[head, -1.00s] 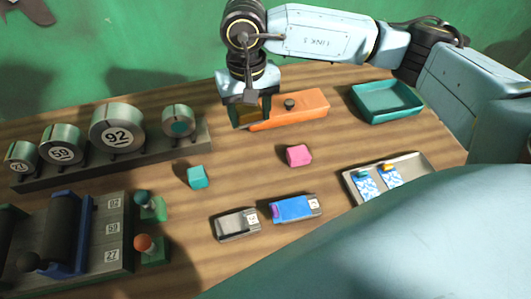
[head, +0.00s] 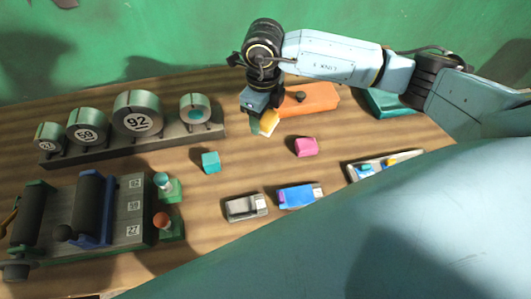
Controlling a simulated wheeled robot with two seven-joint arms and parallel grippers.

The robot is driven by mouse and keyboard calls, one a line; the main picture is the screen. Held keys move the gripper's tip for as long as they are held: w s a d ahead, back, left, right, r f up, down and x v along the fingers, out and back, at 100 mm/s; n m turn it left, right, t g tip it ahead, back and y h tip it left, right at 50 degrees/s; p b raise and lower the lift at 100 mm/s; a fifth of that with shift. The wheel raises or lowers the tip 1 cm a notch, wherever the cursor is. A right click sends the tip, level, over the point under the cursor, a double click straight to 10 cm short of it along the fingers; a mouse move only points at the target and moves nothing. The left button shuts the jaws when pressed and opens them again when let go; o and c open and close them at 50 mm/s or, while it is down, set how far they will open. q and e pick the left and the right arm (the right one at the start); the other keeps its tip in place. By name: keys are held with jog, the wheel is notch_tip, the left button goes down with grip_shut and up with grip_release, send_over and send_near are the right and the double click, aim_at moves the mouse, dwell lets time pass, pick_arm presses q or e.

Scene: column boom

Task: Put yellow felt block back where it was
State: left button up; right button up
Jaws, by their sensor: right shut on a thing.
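The yellow felt block (head: 268,122) is in my right gripper (head: 261,116), just in front of the left end of the long orange block (head: 310,97). The gripper is shut on it, with the block's yellow face showing below and right of the jaws. The block looks tilted, and it seems held above the wooden table; the exact gap is hard to tell. The teal block (head: 211,162) lies left of and nearer than the gripper, and the pink block (head: 306,146) lies to its right. My left gripper is not in view.
A rack with numbered rolls (head: 136,116) stands at the back left. A roller device (head: 110,215) is at the front left. Grey (head: 246,207) and blue (head: 298,196) cases lie in front. A teal tray (head: 390,103) and grey tray (head: 353,170) are at right, partly hidden by my arm.

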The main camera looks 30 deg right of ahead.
jog(key=m, duration=0.4)
jog(key=shift+s+f+m+p, duration=0.15)
jog(key=shift+f+m+p, duration=0.15)
jog(key=shift+m+p, duration=0.1)
jog(key=m, duration=0.2)
jog(key=m+p, duration=0.1)
jog(key=m, duration=0.1)
jog(key=shift+s+d+f+m, duration=0.1)
jog(key=shift+s+f+m, duration=0.05)
jog(key=shift+f+m, duration=0.25)
jog(key=m, duration=0.4)
jog(key=shift+s+d+f+p, duration=0.15)
jog(key=shift+f+p, duration=0.2)
jog(key=m, duration=0.2)
jog(key=f+m, duration=0.1)
jog(key=m, duration=0.2)
jog(key=shift+s+d+p, duration=0.1)
jog(key=shift+s+p, duration=0.1)
jog(key=shift+p, duration=0.1)
send_over(267, 155)
notch_tip(267, 155, down, 5)
jog(key=shift+f, duration=2.45)
jog(key=shift+f, duration=0.1)
jog(key=o, duration=1)
jog(key=shift+o, duration=0.2)
